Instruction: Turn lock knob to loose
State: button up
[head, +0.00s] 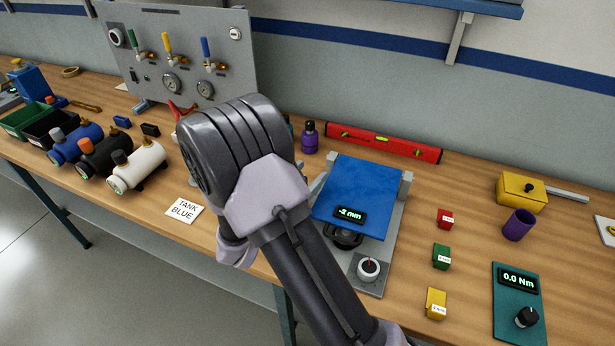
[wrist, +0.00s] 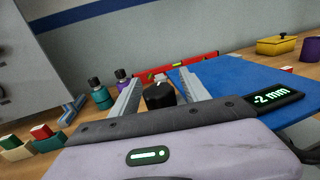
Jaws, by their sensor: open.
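A black knob (wrist: 160,96) with a pale mark on top stands beside the left edge of a tilting fixture's blue plate (wrist: 232,92). In the wrist view my gripper (wrist: 158,90) is open, with its fingers to either side of the knob. Whether they touch it, I cannot tell. In the head view my arm hides this knob and most of the gripper. There the blue plate (head: 352,186) carries a display (head: 350,215) reading "-2 mm".
A red level (head: 384,143) lies behind the plate. Purple bottle (head: 309,137) stands left of it. Red, green and yellow blocks (head: 441,256) and a teal torque unit (head: 519,305) lie to the right. Tanks (head: 137,168) and a gauge panel (head: 180,55) are at left.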

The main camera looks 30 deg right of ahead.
grip_shut()
jog(key=n+t+y+b, duration=0.2)
jog(key=t+b, duration=0.1)
jog(key=w+f+n+t+y+b, duration=0.1)
jog(key=b, duration=0.1)
jog(key=shift+a+f, duration=0.1)
jog(key=n+t+b, duration=0.1)
jog(key=b, duration=0.2)
jog(key=r+t+y+b, duration=0.1)
jog(key=b, duration=0.2)
jog(key=shift+a+n+y+b, duration=0.2)
jog(key=shift+n+y+b, duration=0.1)
jog(key=shift+n+b, duration=0.1)
grip_release()
